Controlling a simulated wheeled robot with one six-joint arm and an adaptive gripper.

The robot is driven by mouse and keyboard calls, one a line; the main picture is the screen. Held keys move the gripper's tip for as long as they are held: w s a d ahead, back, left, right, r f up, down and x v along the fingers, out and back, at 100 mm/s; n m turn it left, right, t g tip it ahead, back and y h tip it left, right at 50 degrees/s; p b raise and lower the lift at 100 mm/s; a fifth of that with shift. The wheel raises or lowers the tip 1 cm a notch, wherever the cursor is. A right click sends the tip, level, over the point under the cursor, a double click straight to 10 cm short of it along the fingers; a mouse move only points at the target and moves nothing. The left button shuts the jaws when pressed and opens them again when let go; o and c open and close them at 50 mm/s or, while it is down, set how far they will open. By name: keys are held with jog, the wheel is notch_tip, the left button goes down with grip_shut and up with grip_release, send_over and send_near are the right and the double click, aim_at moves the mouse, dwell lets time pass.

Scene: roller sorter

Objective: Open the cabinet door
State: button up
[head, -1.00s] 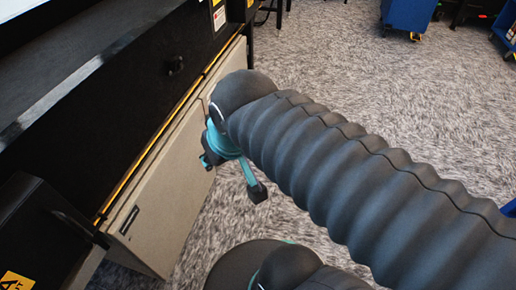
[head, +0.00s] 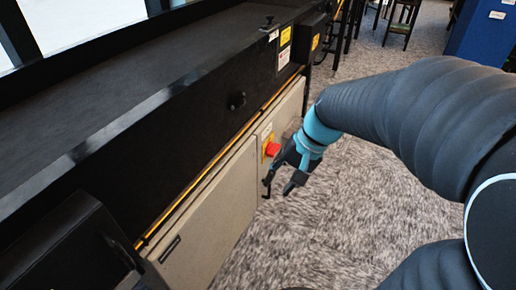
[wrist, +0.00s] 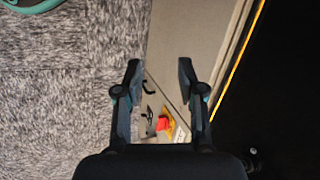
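The beige cabinet front sits low under a black machine body. Its nearer door panel (head: 210,228) looks closed and has a small dark slot-like fitting (head: 170,249) near its left end. The farther beige panel (head: 290,115) carries a red switch on a yellow plate (head: 272,149). My gripper (head: 282,184) is beside the cabinet front near that switch, with its fingers apart. In the wrist view my gripper (wrist: 160,80) is open with nothing held.
The black machine body (head: 150,130) overhangs the cabinet, with a thin orange strip (head: 215,160) along its lower edge. A black box (head: 65,245) juts out at the near left. Grey carpet (head: 340,220) lies open in front. A blue cabinet (head: 490,32) stands far right.

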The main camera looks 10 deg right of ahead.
aim_at(269, 197)
jog(key=w+d+f+m+t+y, duration=0.1)
jog(key=w+d+f+m+y, duration=0.1)
jog(key=w+f+m+y, duration=0.55)
jog(key=w+d+f+m+t+y, duration=0.1)
jog(key=w+d+f+m+y, duration=0.15)
jog(key=w+f, duration=0.9)
jog(key=w+d+f+m+t+h, duration=0.1)
jog(key=d+f+m+t, duration=0.25)
jog(key=f, duration=0.45)
jog(key=d+f+m+t+h, duration=0.1)
jog(key=d+f+m+t, duration=0.1)
jog(key=f+m+t, duration=0.45)
jog(key=w+d+f+m+t+h, duration=0.1)
jog(key=d+f+m, duration=0.2)
jog(key=f, duration=0.7)
jog(key=x, duration=1.3)
jog(key=shift+w+a+p, duration=0.1)
jog(key=shift+a+p, duration=0.1)
jog(key=shift+p, duration=0.2)
grip_shut()
